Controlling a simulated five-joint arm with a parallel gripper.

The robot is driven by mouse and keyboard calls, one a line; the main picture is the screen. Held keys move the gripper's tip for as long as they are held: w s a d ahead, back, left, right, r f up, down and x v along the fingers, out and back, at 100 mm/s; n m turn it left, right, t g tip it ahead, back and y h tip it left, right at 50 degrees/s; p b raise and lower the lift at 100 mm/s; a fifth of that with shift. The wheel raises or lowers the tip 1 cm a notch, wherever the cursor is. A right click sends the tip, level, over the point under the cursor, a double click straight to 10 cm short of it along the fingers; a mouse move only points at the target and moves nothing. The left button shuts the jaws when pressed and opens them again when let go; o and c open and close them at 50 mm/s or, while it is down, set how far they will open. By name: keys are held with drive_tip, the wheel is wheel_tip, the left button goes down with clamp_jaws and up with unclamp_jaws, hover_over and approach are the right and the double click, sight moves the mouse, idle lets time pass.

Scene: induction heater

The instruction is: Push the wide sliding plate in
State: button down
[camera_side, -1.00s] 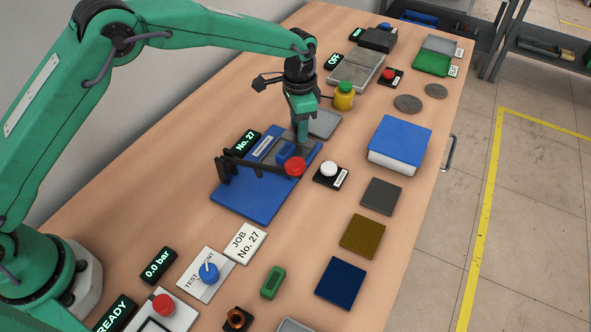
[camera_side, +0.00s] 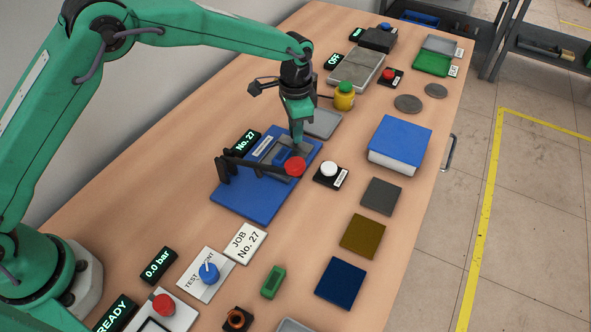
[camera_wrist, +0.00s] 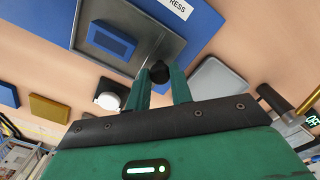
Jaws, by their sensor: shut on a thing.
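The wide sliding plate is a grey tray on the blue press base (camera_side: 232,200). It shows in the wrist view as a grey sheet (camera_wrist: 165,48) with a blue block (camera_wrist: 110,40) on it. A dark knob (camera_wrist: 160,73) is at the plate's edge. My gripper (camera_wrist: 161,88) has its two green fingers shut around this knob. In the side view my gripper (camera_side: 297,146) points down at the far end of the press, and its fingers hide the knob. A black lever with a red knob (camera_side: 295,168) crosses over the press in front of the plate.
A grey tray (camera_side: 324,124) lies just behind the press. A white button (camera_side: 328,169) stands to its right, and a yellow-green post (camera_side: 344,95) behind. A blue-topped box (camera_side: 400,140) is further right.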

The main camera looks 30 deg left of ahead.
sight(273, 155)
drive_tip(key=shift+s+d+r, duration=0.1)
drive_tip(key=shift+s, duration=4.9)
drive_tip(key=c, duration=1.2)
unclamp_jaws()
drive_tip(key=shift+c, duration=0.2)
drive_tip(key=shift+w, duration=0.1)
drive_tip(key=shift+r, duration=0.2)
wheel_tip(273, 155, up, 7)
drive_tip(key=shift+r, duration=0.2)
